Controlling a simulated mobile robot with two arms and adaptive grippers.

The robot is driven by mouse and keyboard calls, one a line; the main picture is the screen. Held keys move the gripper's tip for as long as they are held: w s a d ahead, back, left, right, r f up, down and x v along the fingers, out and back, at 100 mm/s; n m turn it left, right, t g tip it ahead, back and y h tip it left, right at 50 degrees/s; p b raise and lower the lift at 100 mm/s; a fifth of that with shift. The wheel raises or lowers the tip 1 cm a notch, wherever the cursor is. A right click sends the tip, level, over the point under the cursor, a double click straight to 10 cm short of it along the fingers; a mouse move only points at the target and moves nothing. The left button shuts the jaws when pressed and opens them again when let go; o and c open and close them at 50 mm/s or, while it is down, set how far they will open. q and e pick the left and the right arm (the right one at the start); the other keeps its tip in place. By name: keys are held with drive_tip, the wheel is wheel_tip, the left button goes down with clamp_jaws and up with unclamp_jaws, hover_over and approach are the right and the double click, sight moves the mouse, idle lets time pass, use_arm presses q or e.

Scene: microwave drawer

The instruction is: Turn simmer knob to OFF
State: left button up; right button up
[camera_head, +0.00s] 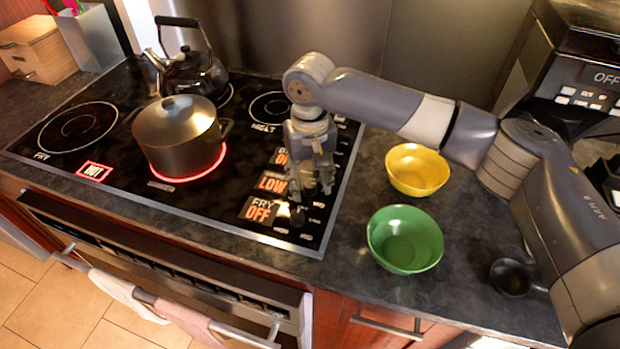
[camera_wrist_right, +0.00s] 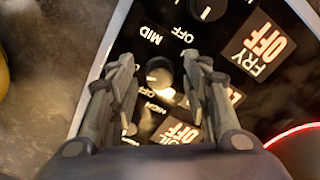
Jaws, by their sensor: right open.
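The black glass stove's control strip shows in both views. In the right wrist view, a round knob (camera_wrist_right: 160,78) with a bright top lies between the fingertips of my open right gripper (camera_wrist_right: 163,66). Gaps show on both sides of it. MID, OFF and HIGH are printed around it. In the head view, my right gripper (camera_head: 312,188) points down over the strip. Another knob (camera_wrist_right: 207,8) sits near the FRY OFF display (camera_wrist_right: 258,48). My left gripper is out of view.
A grey pot (camera_head: 176,135) stands on a glowing red burner. A black kettle (camera_head: 190,72) is behind it. A yellow bowl (camera_head: 417,170) and a green bowl (camera_head: 404,240) stand on the counter right of the stove. A handle rail with towels runs below the front edge.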

clamp_jaws()
drive_tip(key=shift+r+n+p, duration=0.2)
drive_tip(key=shift+n+p, duration=0.2)
drive_tip(key=shift+p, duration=0.4)
drive_tip(key=n+p, duration=0.4)
drive_tip(key=p, duration=0.1)
drive_tip(key=shift+r+n+p, duration=0.1)
drive_tip(key=shift+n+p, duration=0.25)
drive_tip(key=shift+n, duration=0.05)
drive_tip(key=n+p, duration=0.3)
drive_tip(key=n, duration=0.1)
drive_tip(key=shift+w+a+f+n+p, duration=0.1)
drive_tip(key=shift+n+p, duration=0.3)
drive_tip(key=shift+n, duration=0.65)
drive_tip(key=shift+f+n+p, duration=0.1)
drive_tip(key=shift+n+p, duration=0.3)
drive_tip(key=shift+n, duration=0.65)
